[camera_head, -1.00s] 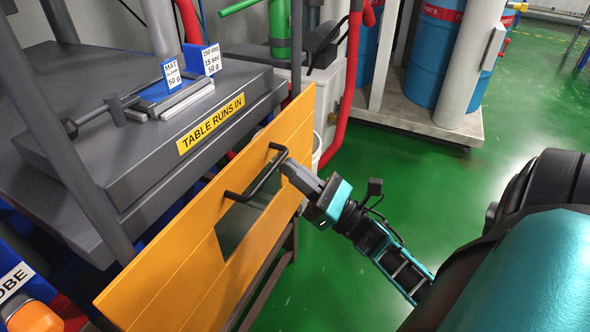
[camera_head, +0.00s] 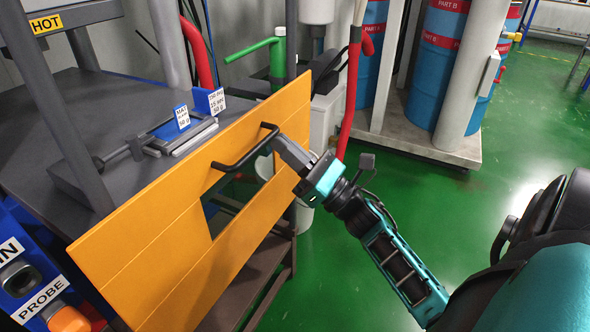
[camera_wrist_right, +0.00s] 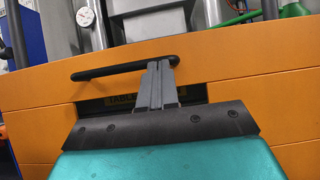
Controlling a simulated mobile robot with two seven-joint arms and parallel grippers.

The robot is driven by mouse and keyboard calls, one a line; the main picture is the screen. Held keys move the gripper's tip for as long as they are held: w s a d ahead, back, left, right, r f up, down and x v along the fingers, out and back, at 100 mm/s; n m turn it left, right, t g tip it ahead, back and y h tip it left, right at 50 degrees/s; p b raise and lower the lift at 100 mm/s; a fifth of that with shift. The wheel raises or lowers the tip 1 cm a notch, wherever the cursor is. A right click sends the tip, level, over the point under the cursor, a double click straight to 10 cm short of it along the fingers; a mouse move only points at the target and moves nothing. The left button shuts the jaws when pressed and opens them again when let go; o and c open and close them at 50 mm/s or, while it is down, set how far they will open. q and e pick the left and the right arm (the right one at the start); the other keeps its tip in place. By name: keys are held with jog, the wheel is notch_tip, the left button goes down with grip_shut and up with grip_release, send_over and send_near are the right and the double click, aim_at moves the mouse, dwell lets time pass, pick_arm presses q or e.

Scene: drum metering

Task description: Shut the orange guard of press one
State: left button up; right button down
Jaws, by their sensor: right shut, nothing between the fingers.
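The orange guard (camera_head: 165,235) is a wide panel with a window and a black bar handle (camera_head: 243,153) across its upper part. It stands in front of the press table and now covers the table's front edge. My right gripper (camera_head: 281,145) is shut and empty, its fingertips at the right end of the handle. In the right wrist view the shut fingers (camera_wrist_right: 157,72) overlap the black handle (camera_wrist_right: 115,71) in front of the orange guard (camera_wrist_right: 240,105); I cannot tell whether they touch it. My left gripper is not in view.
The grey press table (camera_head: 90,100) carries a slide and small white cards (camera_head: 216,101). An orange knob (camera_head: 70,320) sits on a blue panel at lower left. Blue drums (camera_head: 447,60) stand on a pallet at the back right. Green floor (camera_head: 400,200) is clear between.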

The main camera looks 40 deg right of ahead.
pick_arm(q)
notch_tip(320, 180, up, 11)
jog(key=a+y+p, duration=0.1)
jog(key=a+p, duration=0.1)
jog(key=p, duration=1)
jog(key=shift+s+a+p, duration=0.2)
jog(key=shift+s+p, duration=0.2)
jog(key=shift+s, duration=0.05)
pick_arm(e)
notch_tip(320, 180, up, 25)
jog(key=shift+f, duration=0.15)
